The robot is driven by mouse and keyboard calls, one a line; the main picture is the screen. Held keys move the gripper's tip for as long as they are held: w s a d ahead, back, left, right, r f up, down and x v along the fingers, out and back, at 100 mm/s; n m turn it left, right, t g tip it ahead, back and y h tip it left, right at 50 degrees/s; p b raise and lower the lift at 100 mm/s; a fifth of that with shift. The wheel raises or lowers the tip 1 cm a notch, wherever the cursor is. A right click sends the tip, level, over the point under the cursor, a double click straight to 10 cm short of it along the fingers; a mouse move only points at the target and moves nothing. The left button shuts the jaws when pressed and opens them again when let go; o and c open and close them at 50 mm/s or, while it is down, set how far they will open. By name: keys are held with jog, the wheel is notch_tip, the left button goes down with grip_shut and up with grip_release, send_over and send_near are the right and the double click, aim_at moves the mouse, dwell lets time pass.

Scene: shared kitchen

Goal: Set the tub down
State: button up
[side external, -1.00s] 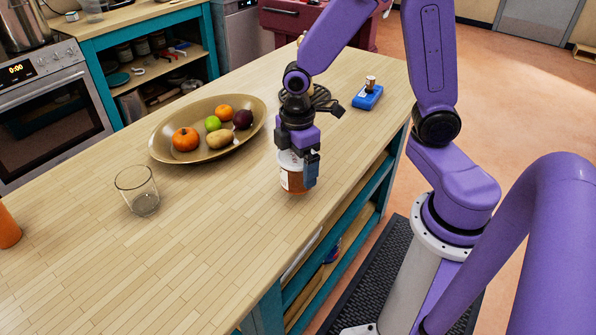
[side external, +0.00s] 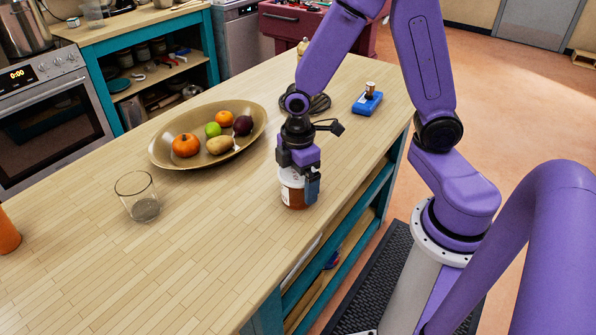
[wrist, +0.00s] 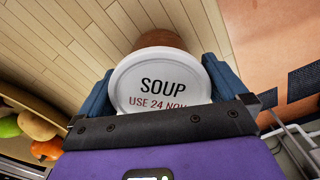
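The tub (side external: 294,190) is a small round soup tub with reddish-brown contents and a white lid. In the wrist view its lid (wrist: 160,82) reads "SOUP" and "USE 24 NOV", the end partly cut off. My gripper (side external: 300,178) points down over the tub, with one blue finger on each side of it. In the wrist view the fingers (wrist: 158,92) are against the lid's left and right sides, shut on the tub. The tub is upright at the wooden counter (side external: 215,240), near its right edge. I cannot tell for sure whether its base touches the wood.
A brown oval bowl (side external: 165,158) of fruit and vegetables stands to the left. An empty glass (side external: 138,196) is at the front left. A blue object (side external: 367,104) and a dark coiled item (side external: 318,103) lie behind. The counter's front middle is clear.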

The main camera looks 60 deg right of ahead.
notch_tip(320, 180, up, 11)
jog(key=shift+r, duration=0.2)
jog(key=shift+s+r, duration=0.1)
jog(key=shift+r, duration=0.3)
jog(key=s+f+m, duration=0.1)
jog(key=s, duration=1.5)
jog(key=shift+s+a, duration=0.25)
jog(key=shift+a, duration=0.15)
